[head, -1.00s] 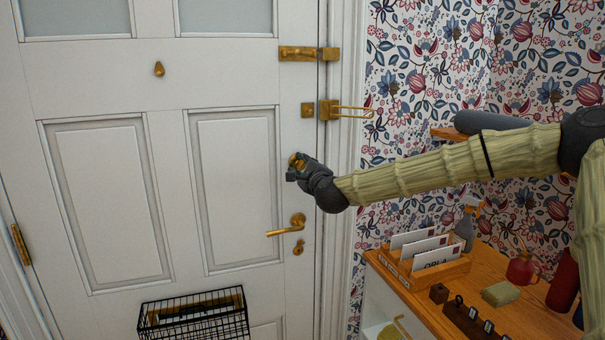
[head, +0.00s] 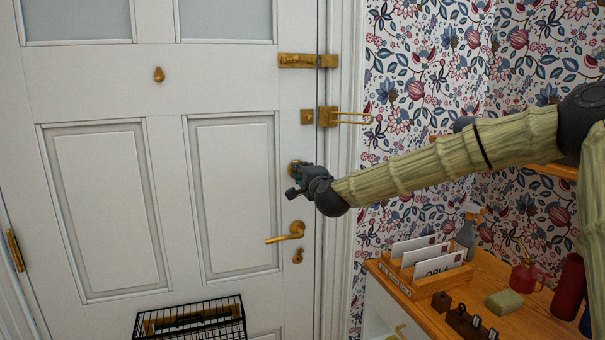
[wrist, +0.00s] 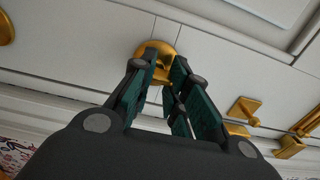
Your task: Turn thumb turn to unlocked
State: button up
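The brass thumb turn (head: 295,166) is on the white door's right stile, above the lever handle. In the wrist view its round brass plate (wrist: 157,44) shows at the fingertips, with brass between them. My gripper (head: 297,174) is at the thumb turn, its fingers drawn close on either side of the brass. It appears shut on it, though the contact faces are partly hidden. The fingers (wrist: 165,68) cover much of the thumb turn, so its exact angle cannot be read.
Below are the brass lever handle (head: 287,234) and a keyhole plate (head: 298,256). Above are a door guard (head: 342,117) and a slide bolt (head: 300,60). A wooden shelf (head: 400,290) with a letter rack (head: 428,268) stands at the right. A wire basket (head: 190,320) hangs low on the door.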

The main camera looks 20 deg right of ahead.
jog(key=o, duration=0.6)
jog(key=shift+d+f, duration=0.1)
jog(key=shift+f, duration=0.15)
jog(key=s, duration=1.2)
jog(key=shift+d, duration=0.2)
